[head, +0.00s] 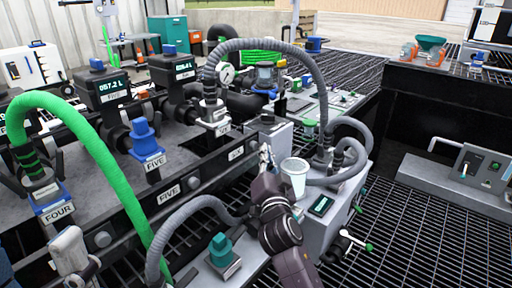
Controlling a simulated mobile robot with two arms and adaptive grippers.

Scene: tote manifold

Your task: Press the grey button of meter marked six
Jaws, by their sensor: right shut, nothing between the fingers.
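The meter marked six (184,68) is a black housing with a lit display and a SIX label, at the upper middle left of the head view. Its grey button is too small to make out. A similar meter marked five (110,88) stands to its left, nearer me. My right gripper (265,153) is shut and empty, pointing up, in front of a grey box on the manifold's near rail. In the picture it is below and to the right of meter six, clearly apart from it.
A grey hose (322,85) arches right of meter six, and a green hose (95,150) arches at left. A clear cup (295,172) stands beside my right gripper on a grey console (345,200). A blue valve (144,138) stands below meter five. Dark grating lies at lower right.

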